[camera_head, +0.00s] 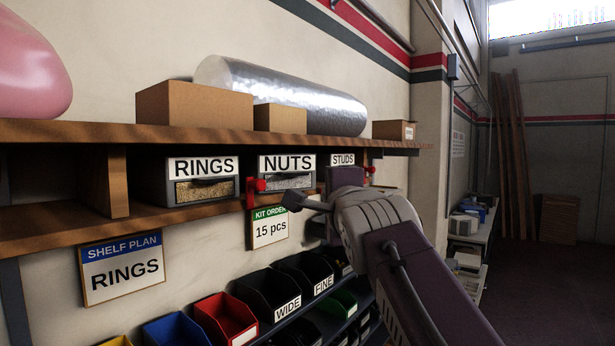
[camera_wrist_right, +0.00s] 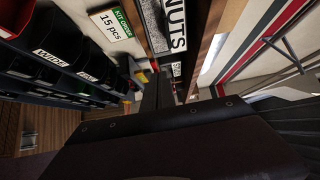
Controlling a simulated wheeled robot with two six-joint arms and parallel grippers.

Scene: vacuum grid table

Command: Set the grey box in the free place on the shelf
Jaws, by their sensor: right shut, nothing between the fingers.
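On the shelf (camera_head: 60,222) stand grey boxes with windowed fronts, labelled RINGS (camera_head: 203,180), NUTS (camera_head: 288,172) and STUDS (camera_head: 343,160). The NUTS label also shows in the right wrist view (camera_wrist_right: 177,25). I cannot tell which is the task's grey box. The shelf is bare left of the upright divider (camera_head: 118,183), and a dark gap lies between divider and RINGS box. My right gripper (camera_head: 300,201) is shut and empty, just in front of and below the NUTS box; its arm partly hides the STUDS box. In the wrist view its fingers (camera_wrist_right: 160,92) point away. My left gripper is not in view.
Red pieces (camera_head: 257,186) stick out at the shelf edge. A SHELF PLAN RINGS sign (camera_head: 123,268) and a 15 pcs card (camera_head: 269,228) hang below. Coloured bins (camera_head: 225,318) stand lower. Cartons (camera_head: 193,104) and a silver roll (camera_head: 285,92) lie on the upper board.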

